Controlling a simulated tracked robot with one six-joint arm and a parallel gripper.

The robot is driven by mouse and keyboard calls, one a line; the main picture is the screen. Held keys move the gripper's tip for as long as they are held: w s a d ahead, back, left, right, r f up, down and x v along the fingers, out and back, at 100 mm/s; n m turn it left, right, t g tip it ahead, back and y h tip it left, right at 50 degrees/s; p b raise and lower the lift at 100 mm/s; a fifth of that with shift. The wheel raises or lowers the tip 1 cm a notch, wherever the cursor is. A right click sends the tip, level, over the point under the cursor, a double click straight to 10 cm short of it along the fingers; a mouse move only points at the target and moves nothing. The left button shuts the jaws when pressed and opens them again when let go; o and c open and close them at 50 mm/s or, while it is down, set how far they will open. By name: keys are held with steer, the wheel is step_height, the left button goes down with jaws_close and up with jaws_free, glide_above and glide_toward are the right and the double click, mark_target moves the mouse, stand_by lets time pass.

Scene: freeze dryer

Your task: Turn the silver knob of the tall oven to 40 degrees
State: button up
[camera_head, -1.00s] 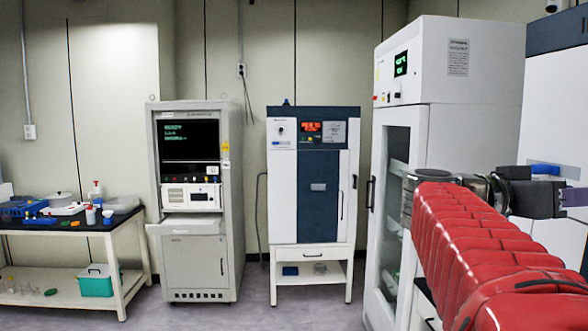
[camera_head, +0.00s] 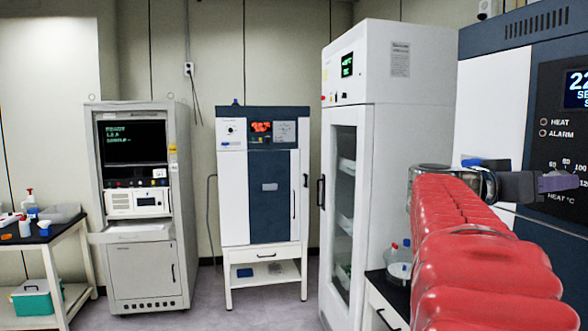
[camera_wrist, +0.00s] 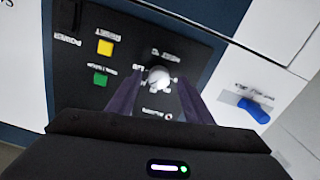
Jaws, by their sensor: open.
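The tall oven (camera_head: 520,62) is at the right edge of the head view, with a dark control panel, a blue-white display and a HEAT °C dial scale. My gripper (camera_head: 562,183) is in front of that scale and hides the knob there. In the wrist view, the round silver knob (camera_wrist: 158,76) sits on the dark panel, which appears upside down. My gripper (camera_wrist: 160,86) is open, with its purple fingers on either side of the knob in the picture. I cannot tell whether they reach it in depth; no clear contact shows.
In the wrist view, a yellow button (camera_wrist: 105,47) and a green button (camera_wrist: 100,79) are left of the knob. A blue handle (camera_wrist: 256,110) is to the right. A white glass-door cabinet (camera_head: 400,140) and a black-topped bench (camera_head: 382,288) stand left of my arm.

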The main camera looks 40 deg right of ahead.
steer(key=shift+d, duration=0.1)
steer(key=shift+c, duration=0.3)
steer(key=c, duration=0.9)
steer(key=shift+a, duration=0.2)
steer(key=shift+c, duration=0.5)
steer(key=shift+d, duration=0.15)
steer(key=shift+n, duration=0.4)
steer(key=shift+d+n, duration=0.1)
steer(key=shift+n, duration=13.1)
steer(key=shift+f, duration=0.1)
